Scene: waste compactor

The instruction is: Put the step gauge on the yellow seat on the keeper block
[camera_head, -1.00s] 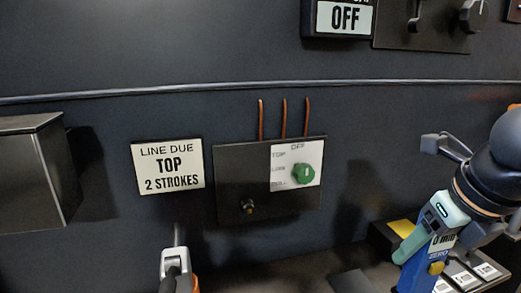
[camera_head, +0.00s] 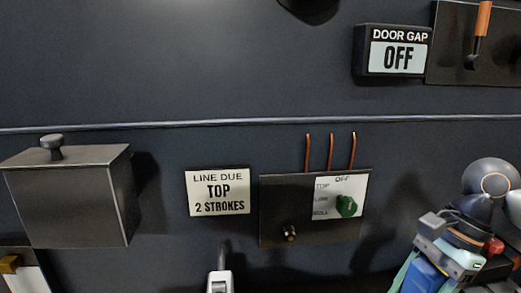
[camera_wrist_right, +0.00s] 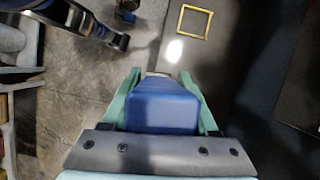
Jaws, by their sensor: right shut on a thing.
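The step gauge is a blue block (camera_head: 424,277) at the bottom right of the head view. My right gripper (camera_head: 432,285) is shut on it, with teal fingers at its sides. In the right wrist view the blue gauge (camera_wrist_right: 163,106) fills the gap between the teal fingers of the gripper (camera_wrist_right: 163,90). A yellow square outline, the seat (camera_wrist_right: 194,22), lies on a dark surface beyond the gauge, up and to the right and apart from it. The keeper block (camera_wrist_right: 225,60) seems to be that dark surface, but its edges are unclear. My left gripper is not identifiable.
A grey box (camera_head: 70,200) projects at left. A white fitting (camera_head: 220,282) stands at the bottom edge. Grey floor (camera_wrist_right: 80,100) shows below.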

